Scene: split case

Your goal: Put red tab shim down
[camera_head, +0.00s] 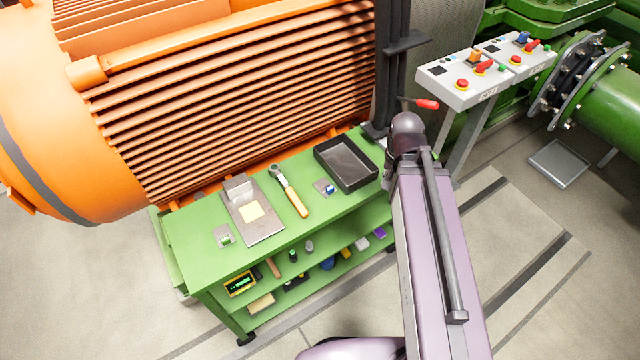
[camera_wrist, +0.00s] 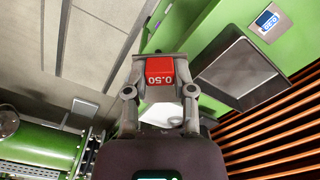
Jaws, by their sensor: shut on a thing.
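In the wrist view, the red tab shim (camera_wrist: 160,67) shows as a red block marked 0.50. My gripper (camera_wrist: 160,78) is shut on it, a finger on each side. The shim's far part is hidden or hard to make out. The gripper appears beside the dark tray (camera_wrist: 238,68), with the green bench edge behind it. A blue tab shim (camera_head: 329,189) lies on the bench left of the tray, on a grey plate. A green tab shim (camera_head: 226,240) lies at the bench's left end.
The orange ribbed machine (camera_head: 230,105) rises behind.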

